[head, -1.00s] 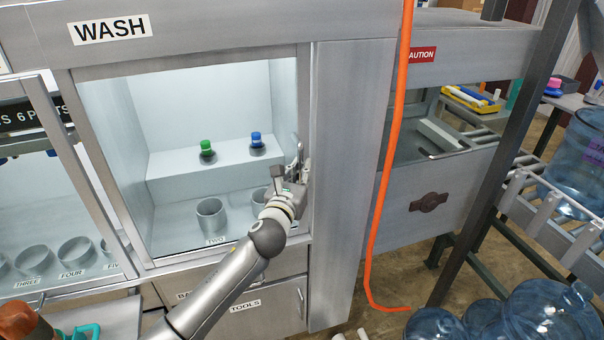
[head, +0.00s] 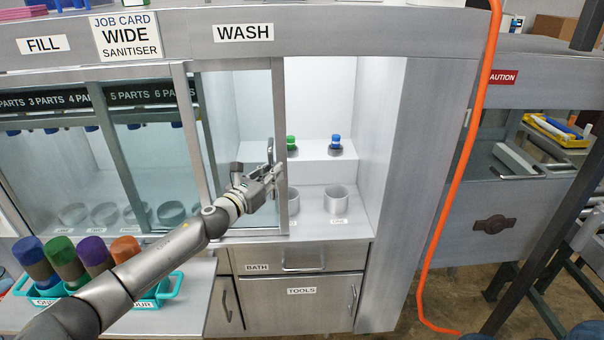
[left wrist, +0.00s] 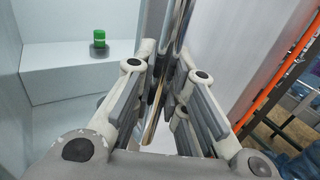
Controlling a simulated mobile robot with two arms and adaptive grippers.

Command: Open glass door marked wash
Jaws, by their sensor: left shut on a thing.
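The glass door (head: 238,110) under the WASH sign (head: 243,33) is slid to the left, leaving the right part of the wash bay uncovered. My left gripper (head: 274,176) is shut on the door handle (head: 270,152), at the door's right edge. In the left wrist view the fingers (left wrist: 160,88) close around a thin metal upright, the handle, beside the door edge. Inside the bay, a green-capped bottle (head: 291,143) and a blue-capped bottle (head: 336,144) stand on a step above round cups (head: 337,200). My right gripper is not in view.
The FILL bay's glass panels lie to the left. A teal tray (head: 170,289) with several coloured-cap bottles stands at lower left, beneath my left arm. An orange hose (head: 452,190) hangs to the right of the bay. Drawers and a TOOLS cupboard (head: 300,310) are below.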

